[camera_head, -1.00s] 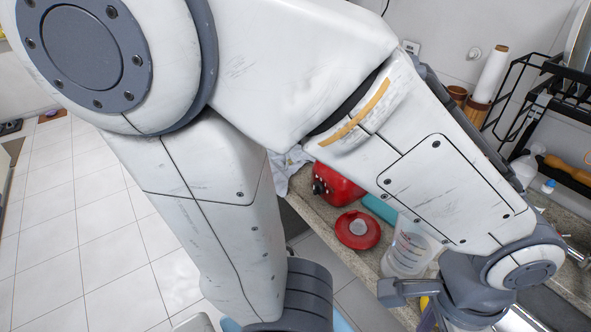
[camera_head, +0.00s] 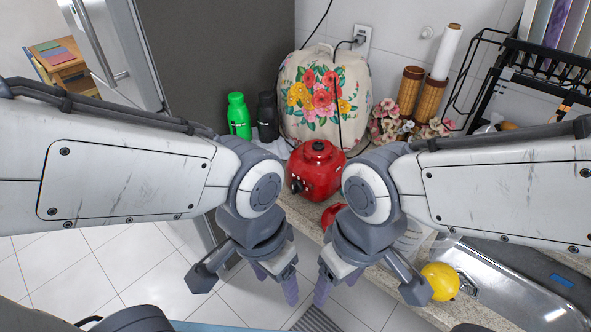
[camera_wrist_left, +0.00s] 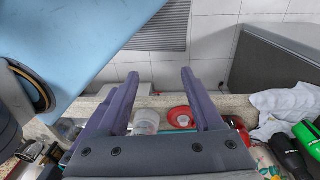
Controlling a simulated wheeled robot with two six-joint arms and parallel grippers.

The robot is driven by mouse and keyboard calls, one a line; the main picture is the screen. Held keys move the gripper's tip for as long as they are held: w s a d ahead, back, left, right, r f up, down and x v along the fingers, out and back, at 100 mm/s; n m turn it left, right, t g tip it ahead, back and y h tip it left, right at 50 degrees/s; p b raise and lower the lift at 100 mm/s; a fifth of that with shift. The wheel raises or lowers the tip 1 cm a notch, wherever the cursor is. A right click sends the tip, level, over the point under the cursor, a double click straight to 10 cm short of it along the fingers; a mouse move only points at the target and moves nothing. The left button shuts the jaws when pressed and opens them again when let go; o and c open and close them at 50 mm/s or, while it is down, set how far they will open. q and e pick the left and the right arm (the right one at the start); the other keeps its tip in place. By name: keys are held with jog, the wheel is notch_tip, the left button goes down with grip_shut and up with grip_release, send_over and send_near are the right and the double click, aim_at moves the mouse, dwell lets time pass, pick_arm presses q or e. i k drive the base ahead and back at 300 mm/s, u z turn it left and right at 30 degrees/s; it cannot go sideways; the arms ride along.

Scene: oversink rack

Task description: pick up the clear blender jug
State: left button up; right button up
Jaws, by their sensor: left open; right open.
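The clear blender jug (camera_wrist_left: 147,120) shows in the left wrist view on the counter, beyond my fingers and beside the red lid. In the head view my right arm hides most of the jug, and only a pale part (camera_head: 411,242) shows at the counter's front. My left gripper (camera_head: 273,284) is open and empty, pointing down over the floor in front of the counter. In the left wrist view its two fingers (camera_wrist_left: 159,77) stand well apart. My right gripper (camera_head: 336,286) is open and empty beside it, also pointing down, apart from the jug.
The red blender base (camera_head: 316,170) stands behind the red lid (camera_head: 333,213). A yellow round thing (camera_head: 440,281) sits by the sink at right. Green (camera_head: 238,116) and black bottles, a flowered cover (camera_head: 325,100) and a black rack (camera_head: 520,75) stand behind. Floor in front is free.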

aim_at(416, 234)
jog(key=z, duration=3.1)
jog(key=k, duration=1.45)
jog(key=u, duration=1.75)
jog(key=i, duration=0.5)
jog(key=u, duration=0.05)
